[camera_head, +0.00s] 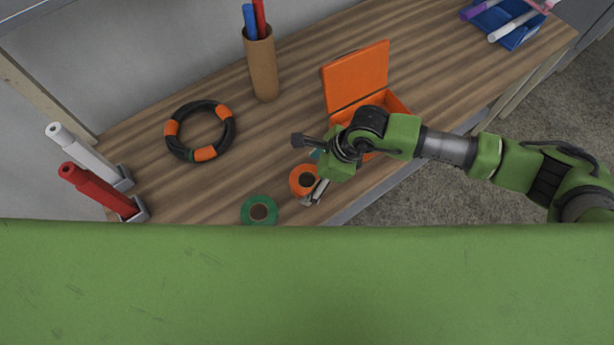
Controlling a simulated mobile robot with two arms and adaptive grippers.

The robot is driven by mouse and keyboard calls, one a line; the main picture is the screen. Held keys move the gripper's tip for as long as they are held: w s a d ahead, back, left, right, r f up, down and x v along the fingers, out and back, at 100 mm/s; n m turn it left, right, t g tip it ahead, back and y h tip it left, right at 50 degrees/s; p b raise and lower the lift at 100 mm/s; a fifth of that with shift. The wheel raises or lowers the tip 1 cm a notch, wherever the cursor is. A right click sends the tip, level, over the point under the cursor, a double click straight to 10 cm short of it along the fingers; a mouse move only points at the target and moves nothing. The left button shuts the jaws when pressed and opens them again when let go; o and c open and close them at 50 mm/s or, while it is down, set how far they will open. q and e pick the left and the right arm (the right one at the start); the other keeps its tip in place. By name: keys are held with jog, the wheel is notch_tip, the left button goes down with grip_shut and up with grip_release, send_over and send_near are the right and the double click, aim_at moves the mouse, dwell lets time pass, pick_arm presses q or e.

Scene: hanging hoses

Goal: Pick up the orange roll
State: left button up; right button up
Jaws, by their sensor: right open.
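The orange roll (298,187), a ring of tape with a dark centre, lies on the wooden bench top near its front edge. My right gripper (304,168) comes in from the right and is just above and beside the roll. Its fingers are spread apart, one by the upper left of the roll and one by its lower right. The gripper hides part of the roll's right side. I cannot tell whether a finger touches it. My left gripper does not show.
A green tape roll (248,217) lies left of the orange one. An open orange box (357,76) stands behind the gripper.

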jog(key=shift+x, duration=0.85)
jog(key=c, duration=1.3)
jog(key=shift+r, duration=0.1)
